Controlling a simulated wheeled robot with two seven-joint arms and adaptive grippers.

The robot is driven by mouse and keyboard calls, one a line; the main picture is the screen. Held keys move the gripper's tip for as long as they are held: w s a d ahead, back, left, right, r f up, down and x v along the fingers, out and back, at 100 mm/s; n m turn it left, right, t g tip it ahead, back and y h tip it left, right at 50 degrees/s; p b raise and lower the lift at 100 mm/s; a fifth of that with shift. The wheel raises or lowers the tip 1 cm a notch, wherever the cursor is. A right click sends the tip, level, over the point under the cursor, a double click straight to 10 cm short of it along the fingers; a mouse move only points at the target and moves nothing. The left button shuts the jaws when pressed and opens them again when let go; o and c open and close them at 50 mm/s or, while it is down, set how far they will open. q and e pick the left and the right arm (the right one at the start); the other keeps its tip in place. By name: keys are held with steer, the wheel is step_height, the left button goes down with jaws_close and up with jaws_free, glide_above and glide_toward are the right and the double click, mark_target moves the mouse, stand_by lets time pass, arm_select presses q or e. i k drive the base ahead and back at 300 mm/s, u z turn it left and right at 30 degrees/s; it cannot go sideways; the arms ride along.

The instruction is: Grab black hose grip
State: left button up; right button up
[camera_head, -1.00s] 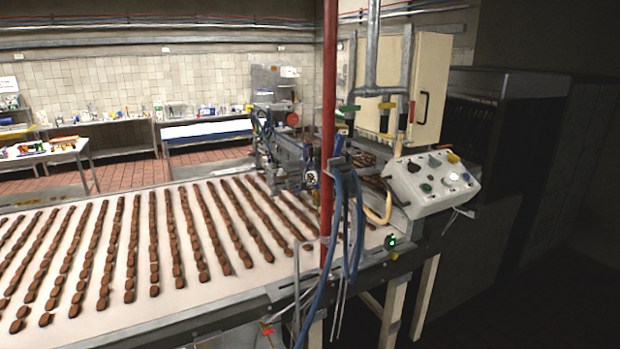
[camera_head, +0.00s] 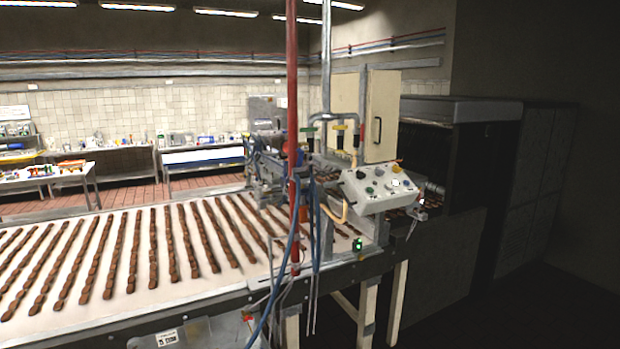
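Blue hoses (camera_head: 317,225) hang beside the red vertical pole (camera_head: 293,120) at the right end of the conveyor. A dark part shows near the top of these hoses, but it is too small to tell whether it is the black hose grip. Neither of my grippers is in view.
The conveyor (camera_head: 120,292) carries rows of brown biscuits. A control box (camera_head: 380,192) with knobs stands right of the pole, with a cream cabinet (camera_head: 381,115) behind it. A dark machine (camera_head: 470,150) is at right. Side tables (camera_head: 205,157) line the back wall. The right floor is dark.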

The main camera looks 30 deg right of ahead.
mark_target(305, 173)
steer(key=z, duration=0.6)
steer(key=i, duration=0.55)
steer(key=z, duration=0.65)
steer(key=i, duration=0.7)
steer(key=u, duration=0.3)
